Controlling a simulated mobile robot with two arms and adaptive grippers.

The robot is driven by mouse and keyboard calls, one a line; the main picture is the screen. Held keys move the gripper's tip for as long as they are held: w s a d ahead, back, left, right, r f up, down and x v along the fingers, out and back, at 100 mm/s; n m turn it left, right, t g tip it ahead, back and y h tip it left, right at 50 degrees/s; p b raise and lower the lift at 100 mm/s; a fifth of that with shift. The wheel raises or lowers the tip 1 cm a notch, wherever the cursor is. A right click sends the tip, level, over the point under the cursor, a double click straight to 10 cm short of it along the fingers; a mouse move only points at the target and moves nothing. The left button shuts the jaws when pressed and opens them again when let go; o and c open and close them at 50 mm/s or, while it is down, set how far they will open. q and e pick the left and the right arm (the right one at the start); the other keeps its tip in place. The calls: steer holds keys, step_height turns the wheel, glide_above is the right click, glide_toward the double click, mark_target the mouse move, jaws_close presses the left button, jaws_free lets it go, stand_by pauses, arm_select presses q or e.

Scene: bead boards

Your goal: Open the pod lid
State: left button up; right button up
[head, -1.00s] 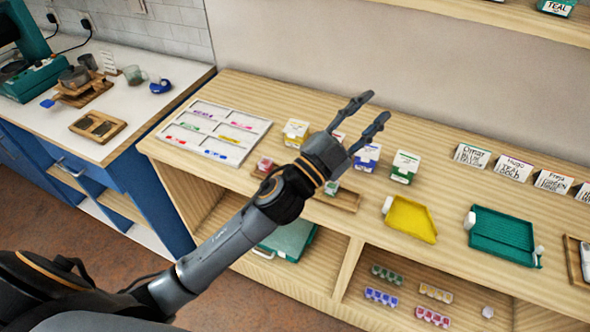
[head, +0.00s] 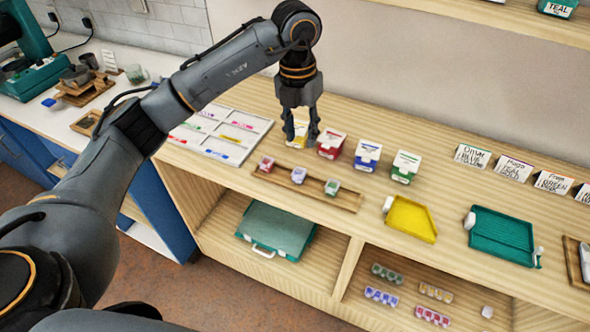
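Three small pods with coloured fronts stand in a row on a wooden tray (head: 310,198): a red pod (head: 265,164), a blue pod (head: 298,175) and a green pod (head: 332,187). I cannot tell which one the task means; their lids look shut. My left gripper (head: 301,142) points down behind the row. Its two fingers are apart, in front of a yellow box (head: 300,130) that they partly hide. I cannot tell whether they touch it. My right gripper is out of view.
Beside the yellow box stand a red box (head: 331,143), a blue box (head: 367,155) and a green box (head: 405,167). A white sorting tray (head: 252,127) lies at left. A yellow tray (head: 411,218) and a teal tray (head: 502,236) lie at right. Name cards (head: 473,156) stand behind.

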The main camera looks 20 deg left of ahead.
arm_select(q)
steer(key=a, duration=0.1)
steer(key=p, duration=0.3)
glide_toward(295, 178)
steer(key=shift+y, duration=0.3)
steer(key=f, duration=0.7)
steer(key=shift+s+d+f, duration=0.1)
steer(key=shift+d+f, duration=0.05)
steer(key=shift+d, duration=0.1)
jaws_close()
